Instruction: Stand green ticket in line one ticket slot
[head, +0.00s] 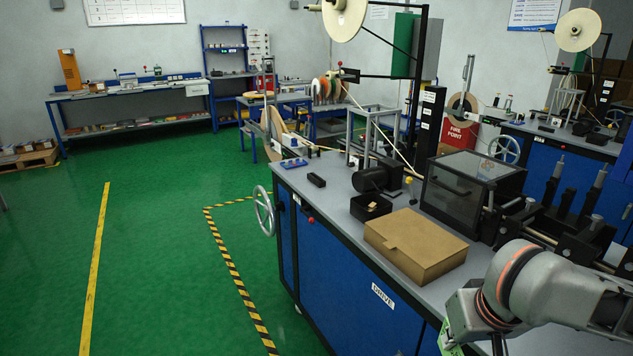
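My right arm comes in from the right edge, and its wrist hangs over the near edge of the bench. The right gripper (492,338) is dark, points down and is cut off by the bottom edge, so its fingertips are hidden. A light green piece with dark marks, likely the green ticket (453,328), shows just left of the gripper. I cannot tell whether the fingers hold it. My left gripper is out of view. I cannot make out a ticket slot for certain; a small blue piece (293,163) lies at the far left end of the near bench.
The near blue bench (345,290) carries a closed cardboard box (415,245), a dark clear-lidded box (470,190), a black motor-like unit (378,176) and a tall reel stand (418,90). A handwheel (263,212) juts from its left end. The green floor at left is clear.

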